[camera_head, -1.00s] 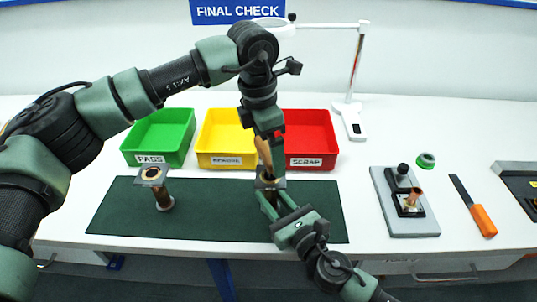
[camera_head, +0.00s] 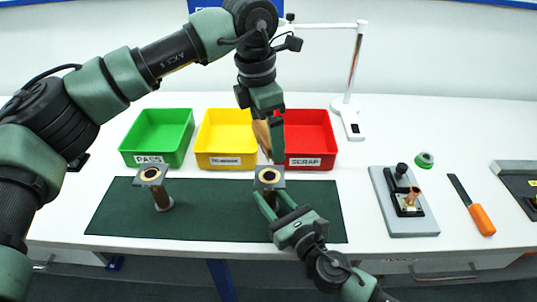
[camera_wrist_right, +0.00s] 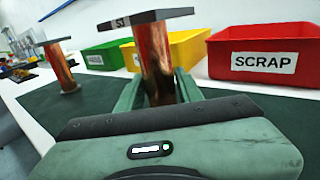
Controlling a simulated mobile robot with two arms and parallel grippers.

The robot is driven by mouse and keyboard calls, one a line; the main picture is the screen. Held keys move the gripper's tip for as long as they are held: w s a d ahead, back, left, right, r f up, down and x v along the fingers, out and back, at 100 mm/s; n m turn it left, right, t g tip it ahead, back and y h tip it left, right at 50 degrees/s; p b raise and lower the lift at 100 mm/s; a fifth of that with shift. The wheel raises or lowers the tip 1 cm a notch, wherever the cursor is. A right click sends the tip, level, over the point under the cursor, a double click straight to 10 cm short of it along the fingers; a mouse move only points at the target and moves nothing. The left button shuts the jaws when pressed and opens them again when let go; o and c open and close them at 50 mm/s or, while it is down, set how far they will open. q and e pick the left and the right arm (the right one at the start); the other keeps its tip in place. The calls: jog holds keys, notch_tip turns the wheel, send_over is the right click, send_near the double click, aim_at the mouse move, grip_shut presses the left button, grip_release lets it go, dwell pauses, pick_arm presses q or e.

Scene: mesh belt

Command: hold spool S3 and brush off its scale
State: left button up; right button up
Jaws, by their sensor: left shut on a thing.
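Spool S3 (camera_head: 269,179) stands at the right part of the dark green mat (camera_head: 222,225), with a square grey flange, dark centre hole and copper barrel. The copper barrel also shows in the right wrist view (camera_wrist_right: 156,65). My right gripper (camera_head: 274,198) has its fingers on either side of the barrel below the flange, seemingly touching it. My left gripper (camera_head: 270,135) is shut on a tan brush (camera_head: 262,137), held just above and behind the flange. Whether scale remains on the spool is too small to tell.
Another spool (camera_head: 155,187) stands on the mat's left. Green PASS (camera_head: 157,138), yellow (camera_head: 225,138) and red SCRAP (camera_head: 308,138) bins line the back. To the right are a grey fixture (camera_head: 405,203), an orange-handled tool (camera_head: 475,208) and a lamp stand (camera_head: 351,115).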

jog(key=shift+o, duration=1.2)
jog(key=shift+s, duration=0.1)
jog(key=v, duration=1.2)
